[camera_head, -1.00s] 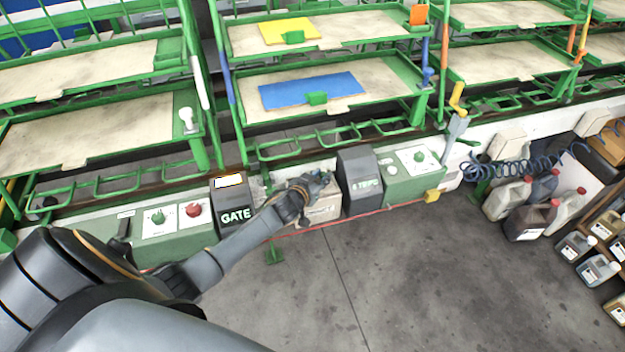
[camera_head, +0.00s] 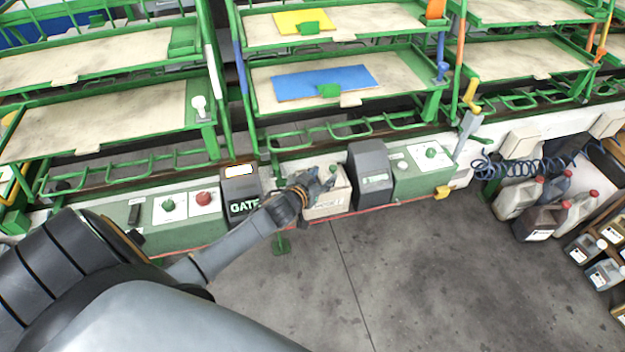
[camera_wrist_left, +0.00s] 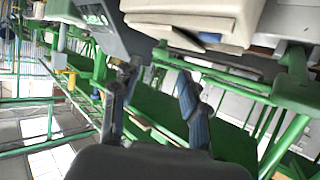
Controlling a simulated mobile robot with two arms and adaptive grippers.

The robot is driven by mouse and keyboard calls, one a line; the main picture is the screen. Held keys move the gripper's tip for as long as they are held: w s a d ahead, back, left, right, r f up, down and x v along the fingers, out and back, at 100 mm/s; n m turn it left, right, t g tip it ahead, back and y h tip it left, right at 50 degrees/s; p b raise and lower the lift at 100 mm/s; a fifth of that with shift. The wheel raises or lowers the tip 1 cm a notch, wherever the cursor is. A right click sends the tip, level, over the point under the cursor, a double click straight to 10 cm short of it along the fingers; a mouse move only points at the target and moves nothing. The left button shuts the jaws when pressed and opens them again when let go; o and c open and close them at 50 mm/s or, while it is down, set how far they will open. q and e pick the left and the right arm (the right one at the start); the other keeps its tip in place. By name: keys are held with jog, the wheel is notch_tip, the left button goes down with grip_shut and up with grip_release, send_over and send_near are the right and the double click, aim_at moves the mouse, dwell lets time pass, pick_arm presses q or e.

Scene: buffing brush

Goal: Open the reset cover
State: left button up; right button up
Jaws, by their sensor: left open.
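My left gripper (camera_head: 326,178) is open and empty in the head view, at the cream box (camera_head: 327,206) on the low front ledge. It overlaps the top of this box in the picture; I cannot tell whether they touch. Dark grey covers stand on either side: one lettered GATE (camera_head: 241,190) to the left and one with a small pale label (camera_head: 370,175) to the right. I cannot read which is the reset cover. In the left wrist view, the two fingers (camera_wrist_left: 157,80) are spread apart, with a dark lettered cover (camera_wrist_left: 100,22) and a cream surface (camera_wrist_left: 190,22) above them.
A green panel with a red button (camera_head: 203,198) is at left, and another with a green knob (camera_head: 430,153) at right. Green racks (camera_head: 330,130) rise behind. A red cable (camera_head: 345,217) runs along the front. Jugs (camera_head: 540,218) stand at right. The middle floor is clear.

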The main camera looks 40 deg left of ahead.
pick_arm(q)
jog(key=v, duration=0.6)
jog(key=shift+s, duration=0.25)
jog(key=s+d+f+g, duration=0.1)
jog(key=s+f+g, duration=0.1)
jog(key=s+f, duration=0.6)
jog(key=s+f+m+g, duration=0.1)
jog(key=s+f+g, duration=0.15)
jog(key=f, duration=0.85)
jog(key=s+d+f+g, duration=0.1)
jog(key=s+f+g, duration=0.1)
jog(key=s+f, duration=0.65)
jog(key=s+d+f+g, duration=0.2)
jog(key=s+f, duration=0.2)
jog(key=s, duration=0.4)
jog(key=s+d+f+m+g, duration=0.1)
jog(key=s+d+f+g, duration=0.1)
jog(key=s+f, duration=0.3)
jog(key=s+d+f+m+g+h, duration=0.1)
jog(key=s+d+f, duration=0.3)
jog(key=s, duration=0.8)
jog(key=shift+f+g, duration=0.45)
jog(key=shift+f, duration=0.2)
jog(key=shift+d, duration=0.1)
